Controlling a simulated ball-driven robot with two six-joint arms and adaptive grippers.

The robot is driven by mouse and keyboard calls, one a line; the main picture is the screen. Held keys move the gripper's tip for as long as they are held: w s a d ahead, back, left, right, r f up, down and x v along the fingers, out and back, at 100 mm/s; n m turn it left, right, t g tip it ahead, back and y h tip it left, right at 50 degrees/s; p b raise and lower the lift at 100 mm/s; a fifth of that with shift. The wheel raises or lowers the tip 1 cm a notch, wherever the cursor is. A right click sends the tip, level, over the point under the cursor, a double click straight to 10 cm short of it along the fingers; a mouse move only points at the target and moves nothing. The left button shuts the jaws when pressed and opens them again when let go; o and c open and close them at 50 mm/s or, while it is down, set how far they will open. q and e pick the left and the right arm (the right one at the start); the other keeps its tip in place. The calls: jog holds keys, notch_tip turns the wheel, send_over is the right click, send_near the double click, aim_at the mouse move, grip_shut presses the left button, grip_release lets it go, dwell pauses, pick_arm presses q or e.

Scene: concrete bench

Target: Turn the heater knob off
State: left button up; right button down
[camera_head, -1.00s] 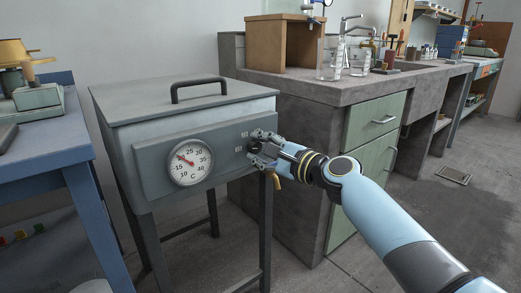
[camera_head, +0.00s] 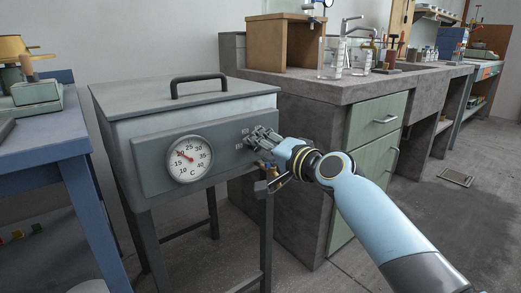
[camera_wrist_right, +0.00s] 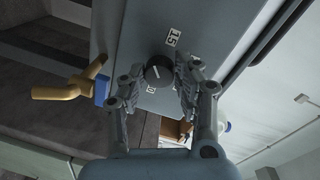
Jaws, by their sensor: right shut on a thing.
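The heater is a grey metal box (camera_head: 120,140) on legs, with a lid and a front panel. Its round dial (camera_head: 190,158) reads in C, with the red needle toward the upper left, near 20. The black heater knob (camera_wrist_right: 158,70) shows in the wrist view, with a light pointer line lying at a slant. Small white labels (camera_wrist_right: 172,37) sit above and below it on the panel. My right gripper (camera_head: 262,137) is at the panel's right part, its fingers (camera_wrist_right: 160,82) on both sides of the knob, shut on it. In the head view the gripper hides the knob. My left gripper is not in view.
A brass tap (camera_wrist_right: 75,85) with a blue part sticks out beside the knob, close to my gripper. A concrete bench (camera_head: 310,90) with green cabinet doors stands right of the heater. A blue table (camera_head: 45,140) stands at the left.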

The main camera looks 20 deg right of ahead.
jog(key=n, duration=0.1)
jog(key=n+b, duration=0.1)
jog(key=n, duration=0.1)
jog(key=shift+f, duration=0.25)
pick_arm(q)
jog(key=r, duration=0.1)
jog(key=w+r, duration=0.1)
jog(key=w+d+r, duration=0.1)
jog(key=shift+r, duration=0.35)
pick_arm(e)
jog(key=shift+n+h, duration=0.3)
jog(key=shift+n, duration=0.3)
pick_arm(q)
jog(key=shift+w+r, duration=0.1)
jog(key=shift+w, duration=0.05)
pick_arm(e)
jog(key=shift+s, duration=0.1)
jog(key=c, duration=0.9)
grip_release()
jog(key=shift+r, duration=0.1)
jog(key=shift+c, duration=0.2)
jog(key=v, duration=1.2)
jog(key=shift+a, duration=0.1)
